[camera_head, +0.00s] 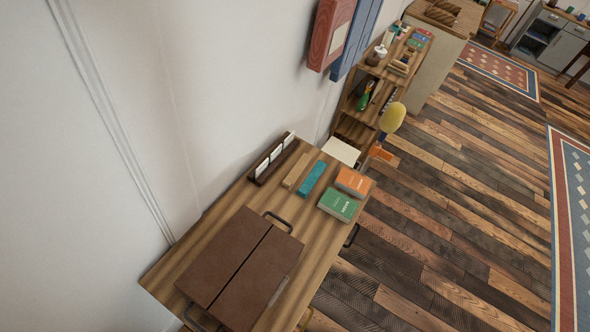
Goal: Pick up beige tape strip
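A narrow beige strip (297,171) lies on the wooden table (318,238), near its far end. It looks like the beige tape strip, but it is small in the picture and its material cannot be told. A teal strip (312,180) lies just to its right, roughly parallel to it. A dark rack with white cards (271,160) is just to its left. Nothing visibly covers the beige strip. My gripper is not in view.
An orange book (353,182) and a green book (338,205) lie right of the strips. A brown two-panel case (241,268) fills the table's near part. A white wall (130,110) borders the left; open plank floor (440,230) lies right. Shelves (357,117) stand beyond.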

